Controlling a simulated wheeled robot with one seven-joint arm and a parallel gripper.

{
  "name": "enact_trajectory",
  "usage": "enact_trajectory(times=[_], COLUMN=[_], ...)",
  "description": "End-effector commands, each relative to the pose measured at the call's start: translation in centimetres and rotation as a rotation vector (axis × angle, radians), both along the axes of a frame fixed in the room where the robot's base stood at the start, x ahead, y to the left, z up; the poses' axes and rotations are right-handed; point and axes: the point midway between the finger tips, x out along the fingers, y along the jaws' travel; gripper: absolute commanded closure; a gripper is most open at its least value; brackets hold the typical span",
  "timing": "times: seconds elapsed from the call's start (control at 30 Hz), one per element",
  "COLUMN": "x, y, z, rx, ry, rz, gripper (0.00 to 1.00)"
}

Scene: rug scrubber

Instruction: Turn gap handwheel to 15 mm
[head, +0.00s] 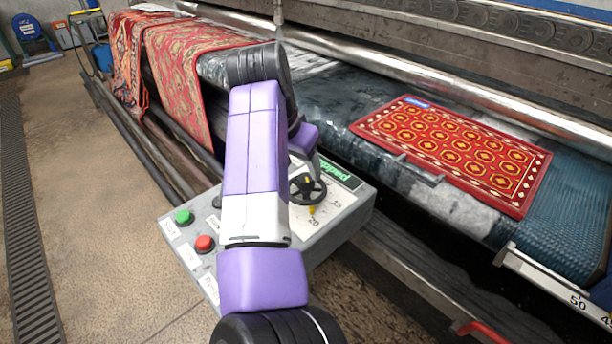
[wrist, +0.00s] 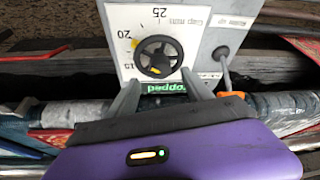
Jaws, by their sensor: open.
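The gap handwheel (head: 306,188) is a small black spoked wheel on the sloping grey control panel (head: 345,222). It also shows in the wrist view (wrist: 147,60), beside a white "Gap mm" scale (wrist: 186,14) that appears upside down. A yellow pointer (wrist: 136,43) stands out from the wheel close to the 20 mark. A second yellow spot lies on the wheel. My gripper (wrist: 160,82) is open, with its two grey fingers reaching toward the wheel's near side from either side. I cannot tell whether they touch it. In the head view my arm hides part of the panel.
A green button (head: 184,216) and a red button (head: 205,243) sit on the panel's left. A lever (wrist: 222,56) stands beside the wheel. A red rug (head: 455,150) lies on the machine bed behind.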

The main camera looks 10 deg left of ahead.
Motion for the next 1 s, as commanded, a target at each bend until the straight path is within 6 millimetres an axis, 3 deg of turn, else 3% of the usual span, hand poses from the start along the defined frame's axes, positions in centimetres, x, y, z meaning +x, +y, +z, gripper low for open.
enact_trajectory(times=[0.1, 0.3, 0.7, 1.0], x=[0.7, 1.6, 1.9, 1.9], y=[-0.4, -0.8, -0.8, -0.8], z=[-2.0, -4.2, -5.0, -5.0], rx=[-0.001, -0.001, 0.000, 0.000], ry=[0.002, 0.000, -0.002, -0.002], rz=[-0.001, 0.000, 0.000, 0.000], gripper=[0.41, 0.41, 0.41, 0.98])
